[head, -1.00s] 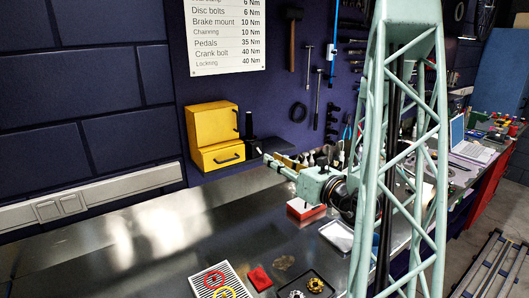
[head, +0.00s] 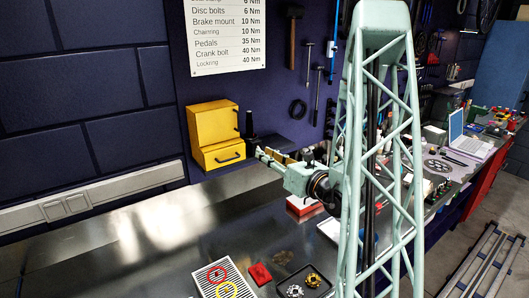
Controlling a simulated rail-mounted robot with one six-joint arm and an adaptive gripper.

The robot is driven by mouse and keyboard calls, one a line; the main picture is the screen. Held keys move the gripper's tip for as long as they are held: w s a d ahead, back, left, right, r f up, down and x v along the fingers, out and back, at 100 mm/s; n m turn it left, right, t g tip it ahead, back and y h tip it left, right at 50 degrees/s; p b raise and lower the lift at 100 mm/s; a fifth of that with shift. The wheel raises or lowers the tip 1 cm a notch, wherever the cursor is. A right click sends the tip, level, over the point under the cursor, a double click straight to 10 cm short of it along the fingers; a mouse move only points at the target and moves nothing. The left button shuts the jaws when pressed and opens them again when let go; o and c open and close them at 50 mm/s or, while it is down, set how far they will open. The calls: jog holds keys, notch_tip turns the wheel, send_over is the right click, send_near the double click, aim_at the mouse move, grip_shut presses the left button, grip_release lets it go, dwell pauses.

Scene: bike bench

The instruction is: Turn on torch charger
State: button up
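A black upright torch-like object (head: 249,125) stands at the back of the bench, just right of the yellow cabinet. It appears to rise from a dark base, which I take to be the torch charger (head: 266,141); its switch is too small to see. My gripper (head: 263,152) points left, in front of the dark base in this view. Its two fingers look parted, with a dark gap and nothing visible between them. Whether it touches the charger cannot be told.
The yellow cabinet (head: 215,135) stands left of the charger. A red and white box (head: 302,205) lies below my arm. A striped tray (head: 222,283), a red cloth (head: 260,274) and a dark parts tray (head: 306,282) lie at the front. The left of the metal bench (head: 130,235) is clear.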

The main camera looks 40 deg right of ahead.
jog(key=shift+w, duration=0.45)
jog(key=shift+c, duration=0.5)
grip_shut()
